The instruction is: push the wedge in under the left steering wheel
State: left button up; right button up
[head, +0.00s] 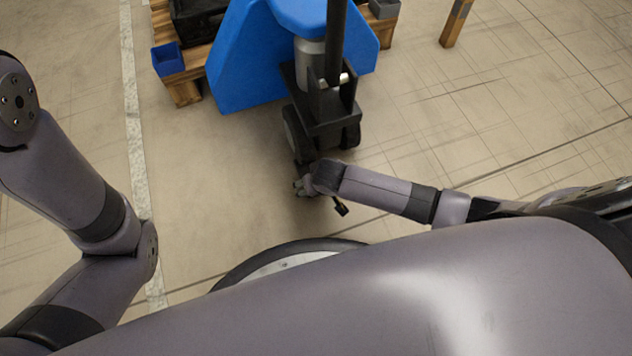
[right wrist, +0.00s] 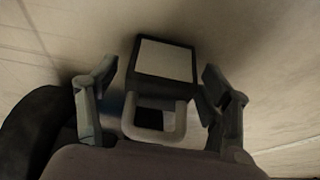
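The wedge (right wrist: 165,60) shows in the right wrist view as a dark block with a pale top face and a grey loop handle (right wrist: 155,132). My right gripper (right wrist: 158,80) is open, with one finger on each side of the wedge and visible gaps beside the handle. In the head view the right gripper (head: 304,186) is low at the floor, just in front of the left steering wheel (head: 296,136). The wedge is mostly hidden there, and I cannot tell whether it touches the wheel. A dark round wheel (right wrist: 35,125) shows at the wrist view's left. My left gripper is out of view.
The blue pallet truck (head: 245,65) stands ahead, with its dark upright tiller (head: 335,40) and right steering wheel (head: 351,136). A wooden pallet (head: 184,93) carries a small blue bin (head: 167,59). A wooden post (head: 455,24) stands at the upper right. The floor at right is clear.

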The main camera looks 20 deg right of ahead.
jog(key=c, duration=1.4)
jog(key=o, duration=1.5)
jog(key=shift+r, duration=0.15)
jog(key=v, duration=1.1)
jog(key=shift+s+r, duration=0.15)
jog(key=shift+r, duration=0.2)
